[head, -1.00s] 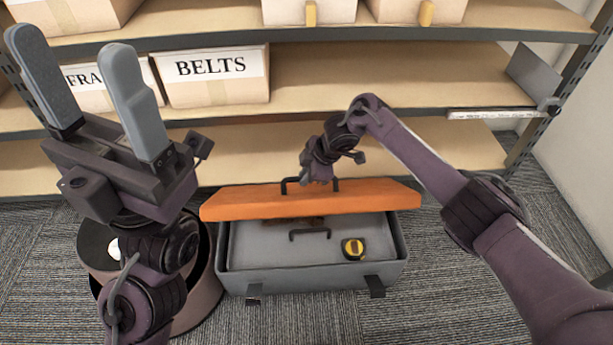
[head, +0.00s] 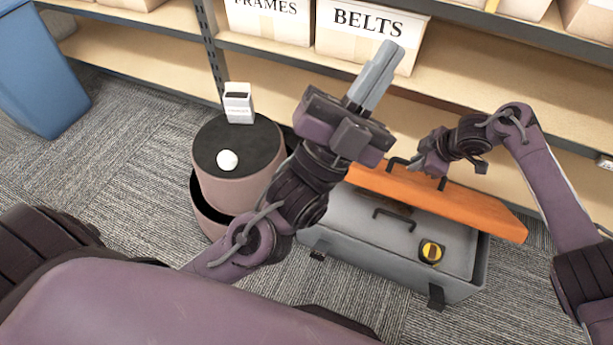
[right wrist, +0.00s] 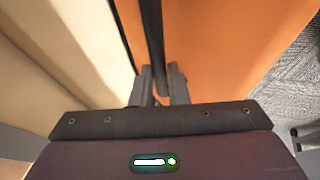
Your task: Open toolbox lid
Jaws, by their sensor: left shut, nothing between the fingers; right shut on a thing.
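The grey toolbox (head: 385,265) stands on the carpet. Its orange lid (head: 470,207) is raised along the back, with the grey inside of the box uncovered. My right gripper (head: 420,167) is shut on the black lid handle (head: 442,182). In the right wrist view the handle bar (right wrist: 154,40) runs between the fingers, against the orange lid (right wrist: 215,50). My left gripper (head: 376,75) is shut and empty, raised in front of the shelf, with its arm crossing the left side of the box. The lid's hinge edge is hidden.
A yellow and black tape measure (head: 431,252) lies in the box near an inner black handle (head: 394,219). Shelves with cartons stand behind; a blue bin (head: 40,75) is at far left.

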